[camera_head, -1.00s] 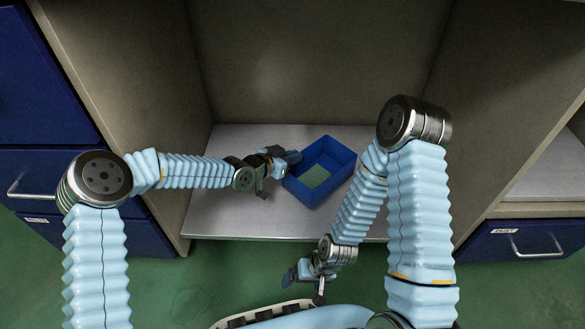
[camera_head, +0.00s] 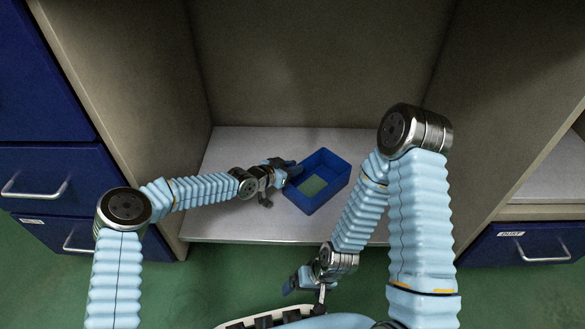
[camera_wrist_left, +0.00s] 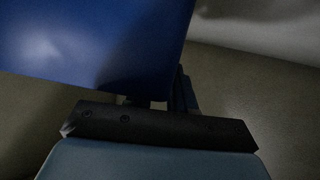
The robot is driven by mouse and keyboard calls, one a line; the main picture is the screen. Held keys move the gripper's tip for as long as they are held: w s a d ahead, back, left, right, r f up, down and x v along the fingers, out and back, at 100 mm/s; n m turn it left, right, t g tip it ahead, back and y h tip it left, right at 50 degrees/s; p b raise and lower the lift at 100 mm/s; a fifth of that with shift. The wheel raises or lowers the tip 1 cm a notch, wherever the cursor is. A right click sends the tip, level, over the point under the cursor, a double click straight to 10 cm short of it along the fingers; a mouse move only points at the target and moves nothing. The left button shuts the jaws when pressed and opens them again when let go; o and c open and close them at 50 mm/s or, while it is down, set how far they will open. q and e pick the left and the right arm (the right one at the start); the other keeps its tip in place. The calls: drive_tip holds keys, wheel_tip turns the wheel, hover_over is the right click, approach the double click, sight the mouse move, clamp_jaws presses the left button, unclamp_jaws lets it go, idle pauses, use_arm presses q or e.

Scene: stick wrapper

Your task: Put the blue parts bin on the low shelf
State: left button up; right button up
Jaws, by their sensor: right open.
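The blue parts bin (camera_head: 338,186) is an open rectangular box with a greenish floor. It is over the low shelf (camera_head: 230,222), turned at an angle; I cannot tell whether its base touches the board. My left gripper (camera_head: 287,170) is at the bin's left wall and shut on it. In the left wrist view the bin's blue wall (camera_wrist_left: 90,45) fills the upper left, close against the dark gripper part (camera_wrist_left: 160,125); the fingertips are mostly hidden. My right gripper (camera_head: 305,288) is open and empty, low in front of the shelf's front edge.
Tall beige side panels (camera_head: 120,120) bound the shelf bay left and right, with a back panel (camera_head: 310,70) behind. Blue drawers with metal handles (camera_head: 35,190) stand at the left, and another drawer (camera_head: 520,245) at the right. Shelf left of the bin is clear.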

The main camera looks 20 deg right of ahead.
use_arm(q)
drive_tip(key=shift+o, duration=0.6)
drive_tip(key=shift+r, duration=0.1)
drive_tip(key=shift+s+a+r, duration=0.2)
drive_tip(key=shift+a, duration=0.05)
drive_tip(key=p+v, duration=0.2)
drive_tip(key=v, duration=0.9)
drive_tip(key=shift+a, duration=0.15)
